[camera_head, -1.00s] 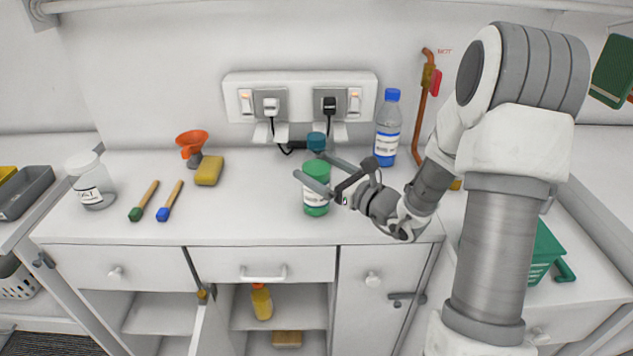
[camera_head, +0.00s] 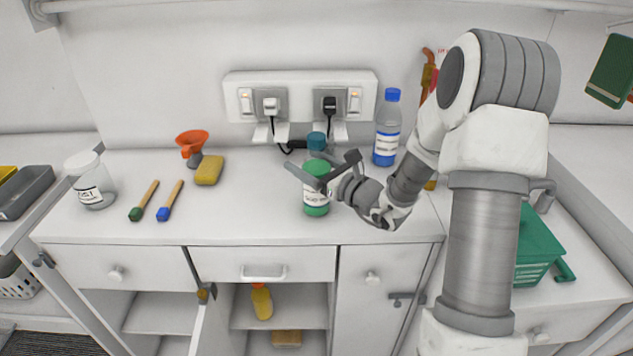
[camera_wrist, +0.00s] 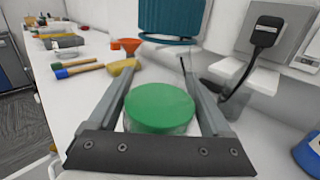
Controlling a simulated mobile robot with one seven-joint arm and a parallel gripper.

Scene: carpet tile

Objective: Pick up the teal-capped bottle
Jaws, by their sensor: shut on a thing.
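The teal-capped bottle (camera_head: 317,141) stands upright on the counter, behind a green-lidded jar. In the wrist view its ribbed teal cap (camera_wrist: 170,18) fills the top middle, above and just beyond my fingertips. My gripper (camera_head: 301,159) comes in from the right, low and nearly level. Its fingers run past both sides of the green lid (camera_wrist: 159,108) toward the bottle. My gripper is shut on the bottle's body below the cap, as far as I can see; the contact is mostly hidden by a finger and the jar.
The green-lidded jar (camera_head: 316,200) stands very close, between or under my fingers. A blue-capped bottle (camera_head: 387,128) stands to the right. Sockets with plugs (camera_head: 300,97) are on the wall behind.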

